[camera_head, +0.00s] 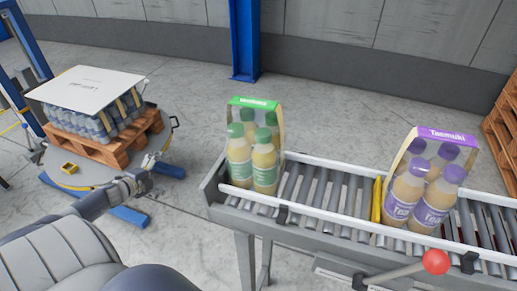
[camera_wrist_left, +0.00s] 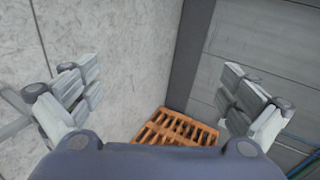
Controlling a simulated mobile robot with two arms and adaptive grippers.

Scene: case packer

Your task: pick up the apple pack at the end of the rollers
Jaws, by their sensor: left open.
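A pack of green-capped bottles with pale yellow contents and a green top band (camera_head: 253,150) stands upright at the left end of the roller conveyor (camera_head: 300,207). It is the pack at the end of the rollers; I cannot read a flavour on it. My left gripper (camera_head: 152,172) is left of the conveyor end, apart from the pack. In the left wrist view the left gripper (camera_wrist_left: 160,88) has its fingers spread wide, with nothing between them. The pack does not show in that view. My right gripper is not in view.
A purple-capped pack (camera_head: 425,185) stands farther right on the rollers, past a yellow bar (camera_head: 377,199). A red ball knob (camera_head: 436,262) is at the conveyor's front. A loaded pallet (camera_head: 108,150) stands at left. A blue post (camera_head: 245,40) rises behind. Floor between pallet and conveyor is mostly clear.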

